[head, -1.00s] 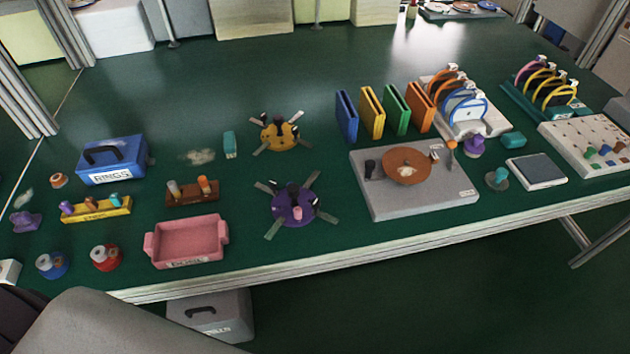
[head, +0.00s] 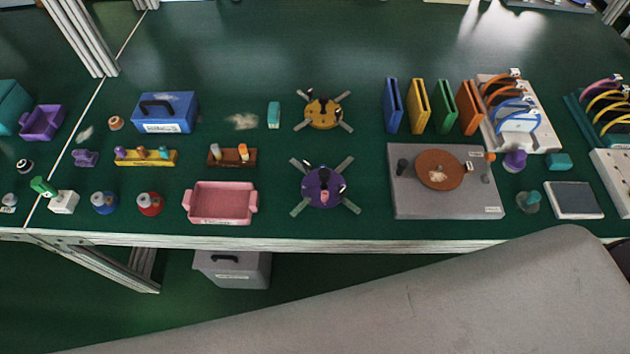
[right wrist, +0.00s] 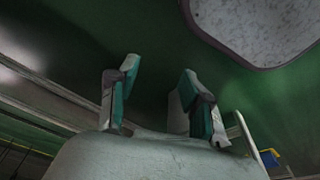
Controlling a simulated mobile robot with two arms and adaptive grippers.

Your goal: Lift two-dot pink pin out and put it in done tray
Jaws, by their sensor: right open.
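The purple round fixture (head: 322,188) with several flat arms stands on the green bench in the head view. A small pink pin (head: 325,198) shows near its front, and dark pieces stand on it. The dots on the pin are too small to tell. The pink tray (head: 220,203) with a label on its front lies left of the purple fixture and looks empty; the label is not readable, so I cannot tell if it is the done tray. My right gripper (right wrist: 160,90) is open and empty in the right wrist view. My left gripper is not in view.
A yellow fixture (head: 323,113) stands behind the purple one. A brown holder (head: 232,158) with pegs stands behind the tray. A grey lapping machine (head: 445,200) stands to the right. Blue (head: 104,203) and red (head: 150,204) pots stand left of the tray. The bench's front edge runs close by.

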